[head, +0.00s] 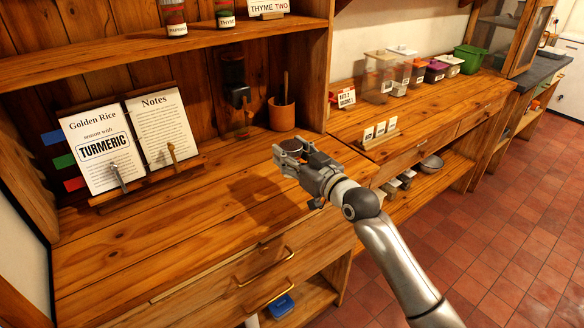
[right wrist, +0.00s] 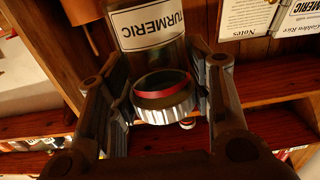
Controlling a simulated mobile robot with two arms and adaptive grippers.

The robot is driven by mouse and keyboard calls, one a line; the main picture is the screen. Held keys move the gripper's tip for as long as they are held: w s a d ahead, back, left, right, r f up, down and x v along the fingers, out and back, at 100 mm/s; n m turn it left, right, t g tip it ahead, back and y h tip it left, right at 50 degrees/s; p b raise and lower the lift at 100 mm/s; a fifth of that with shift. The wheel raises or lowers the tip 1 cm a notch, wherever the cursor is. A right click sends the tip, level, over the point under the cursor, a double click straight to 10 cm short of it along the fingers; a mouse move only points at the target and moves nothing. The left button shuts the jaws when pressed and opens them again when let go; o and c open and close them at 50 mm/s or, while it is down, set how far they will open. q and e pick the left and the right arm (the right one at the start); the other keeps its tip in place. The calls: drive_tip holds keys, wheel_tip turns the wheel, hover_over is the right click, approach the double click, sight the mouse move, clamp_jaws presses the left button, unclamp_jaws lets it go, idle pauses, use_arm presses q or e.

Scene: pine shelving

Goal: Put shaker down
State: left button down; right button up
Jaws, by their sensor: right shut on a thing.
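My right gripper (head: 289,152) is shut on a shaker (head: 292,146) above the wooden counter (head: 190,225). In the head view, little of the shaker shows between the fingers. In the right wrist view, the shaker (right wrist: 150,35) is a clear jar with a white TURMERIC label, a red band and a ribbed metallic lid, between the two fingers (right wrist: 165,95). The gripper's shadow falls on the counter to its lower left. My left gripper is not in view.
A recipe book (head: 125,140) stands at the counter's back left. A wooden pot (head: 281,114) with a utensil and a dark grinder (head: 236,92) stand at the back. Jars (head: 225,14) stand on the upper shelf (head: 150,50). The counter's front middle is clear.

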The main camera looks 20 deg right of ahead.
drive_tip(key=w+f, duration=0.1)
drive_tip(key=w+d+f, duration=0.1)
drive_tip(key=shift+w+f, duration=0.15)
drive_tip(key=shift+f, duration=0.2)
drive_tip(key=shift+w+f, duration=0.1)
drive_tip(key=shift+f, duration=1.6)
drive_tip(key=shift+f, duration=0.2)
drive_tip(key=o, duration=1)
drive_tip(key=shift+o, duration=0.2)
drive_tip(key=shift+r, duration=0.1)
